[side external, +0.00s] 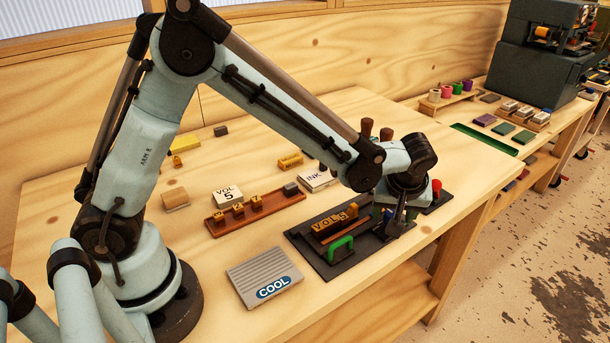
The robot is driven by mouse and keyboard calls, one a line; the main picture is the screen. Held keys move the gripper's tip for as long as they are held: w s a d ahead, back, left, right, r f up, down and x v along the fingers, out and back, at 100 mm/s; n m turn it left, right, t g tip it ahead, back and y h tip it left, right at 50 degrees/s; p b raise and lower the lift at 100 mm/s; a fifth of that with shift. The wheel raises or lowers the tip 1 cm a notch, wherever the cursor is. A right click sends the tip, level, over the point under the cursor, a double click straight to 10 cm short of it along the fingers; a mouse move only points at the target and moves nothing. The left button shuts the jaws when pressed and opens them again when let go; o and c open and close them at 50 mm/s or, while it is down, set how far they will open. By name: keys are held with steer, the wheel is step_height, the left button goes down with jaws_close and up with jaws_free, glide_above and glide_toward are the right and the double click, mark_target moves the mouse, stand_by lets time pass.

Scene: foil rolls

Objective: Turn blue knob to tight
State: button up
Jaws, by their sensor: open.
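My gripper (399,226) points down over the right end of a dark plate (341,269) on the bench, with its fingers low and open. A small bluish part (388,214) shows just beside the fingers and may be the blue knob. Most of it is hidden by my gripper, so its turn and any tight mark cannot be read. I cannot tell whether the fingers are around it or beside it.
The dark plate also holds a brown block reading VOL 5 (334,219) and a green handle (340,248). A red knob (436,185) stands just right of my wrist. A grey COOL slab (264,276) and a brown rack (255,213) lie to the left.

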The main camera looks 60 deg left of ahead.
steer(key=c, duration=1)
